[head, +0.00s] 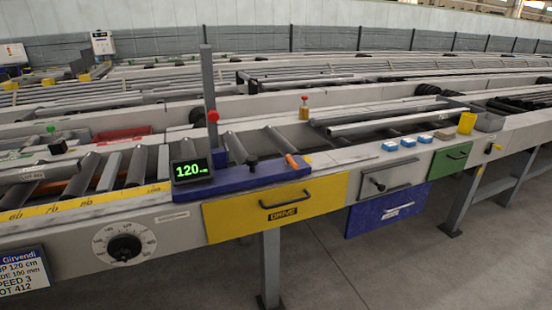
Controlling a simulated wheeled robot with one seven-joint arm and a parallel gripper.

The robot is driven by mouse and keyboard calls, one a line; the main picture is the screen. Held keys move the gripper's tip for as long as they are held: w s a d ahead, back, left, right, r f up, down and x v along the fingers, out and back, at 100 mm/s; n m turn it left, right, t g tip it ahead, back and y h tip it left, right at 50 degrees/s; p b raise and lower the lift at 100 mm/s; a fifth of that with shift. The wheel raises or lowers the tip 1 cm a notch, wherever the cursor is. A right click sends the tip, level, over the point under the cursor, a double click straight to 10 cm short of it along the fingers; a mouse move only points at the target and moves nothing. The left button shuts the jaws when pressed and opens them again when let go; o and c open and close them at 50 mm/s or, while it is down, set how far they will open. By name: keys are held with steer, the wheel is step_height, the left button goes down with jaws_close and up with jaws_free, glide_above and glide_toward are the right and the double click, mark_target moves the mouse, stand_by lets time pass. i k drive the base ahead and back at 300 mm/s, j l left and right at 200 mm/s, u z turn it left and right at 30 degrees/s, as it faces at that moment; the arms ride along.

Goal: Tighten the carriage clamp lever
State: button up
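The blue carriage (240,180) sits on the front rail of the runout table, above the yellow drawer. It carries a small display (190,171) reading 120 in green. A grey post (208,85) stands upright behind it, with a red knob (213,116) on it. A lever with a black knob (252,160) stands near the carriage's middle. An orange handle (291,161) lies tilted near its right end. I cannot tell for sure which of these is the clamp lever, or how tight it is. My gripper is not in view.
A yellow drawer (325,197) marked DRIVE, a grey drawer (380,182), a blue drawer (375,212) and a green drawer (450,160) are on the front. A dial (124,248) is at lower left. Long bars (385,121) lie on the rollers. The floor (370,265) in front is clear.

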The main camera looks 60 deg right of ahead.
mark_target(289, 161)
steer(key=l+z, duration=0.15)
steer(key=z, duration=0.2)
steer(key=i+l+z, duration=0.1)
steer(key=z, duration=0.25)
steer(key=i+l+z, duration=0.1)
steer(key=z, duration=0.3)
